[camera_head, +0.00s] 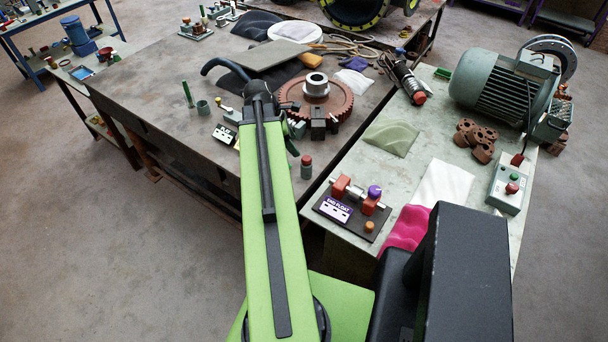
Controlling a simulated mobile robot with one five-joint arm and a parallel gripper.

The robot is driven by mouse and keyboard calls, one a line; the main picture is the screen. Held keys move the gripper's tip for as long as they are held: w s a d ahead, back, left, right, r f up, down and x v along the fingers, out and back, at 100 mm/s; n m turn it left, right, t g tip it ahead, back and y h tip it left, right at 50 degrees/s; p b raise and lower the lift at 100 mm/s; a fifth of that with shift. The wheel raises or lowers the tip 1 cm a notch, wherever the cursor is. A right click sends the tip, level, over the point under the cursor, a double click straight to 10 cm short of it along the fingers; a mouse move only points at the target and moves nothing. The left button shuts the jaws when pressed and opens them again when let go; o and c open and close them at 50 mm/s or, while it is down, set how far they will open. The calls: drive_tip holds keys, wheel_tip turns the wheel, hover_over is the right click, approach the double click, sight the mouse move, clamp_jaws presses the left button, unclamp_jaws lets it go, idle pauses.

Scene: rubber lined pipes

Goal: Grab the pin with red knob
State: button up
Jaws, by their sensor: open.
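A small grey-green pin with a dark red knob (306,166) stands upright near the right edge of the brown table (150,75). My green arm reaches forward over this table. My gripper (325,130) appears as dark jaws beyond the pin, just in front of the large rust-red gear (341,96). It is open, and I see nothing between its jaws. The pin is apart from the jaws. The arm partly hides the area left of the pin.
A grey side table (400,170) on the right holds a fixture with red blocks and a purple knob (374,192), a green motor (503,88) and a button box (510,188). Left of my arm are a green cup (203,107) and a labelled block (224,134). The brown table's front left is clear.

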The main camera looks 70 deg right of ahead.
drive_tip(key=b, duration=0.3)
hover_over(303, 158)
drive_tip(key=w+a, duration=0.2)
wheel_tip(303, 158, down, 4)
drive_tip(key=f, duration=0.1)
drive_tip(key=shift+s+d, duration=0.15)
drive_tip(key=shift+s, duration=0.25)
drive_tip(key=b+x, duration=0.5)
drive_tip(key=shift+w+f, duration=0.15)
clamp_jaws()
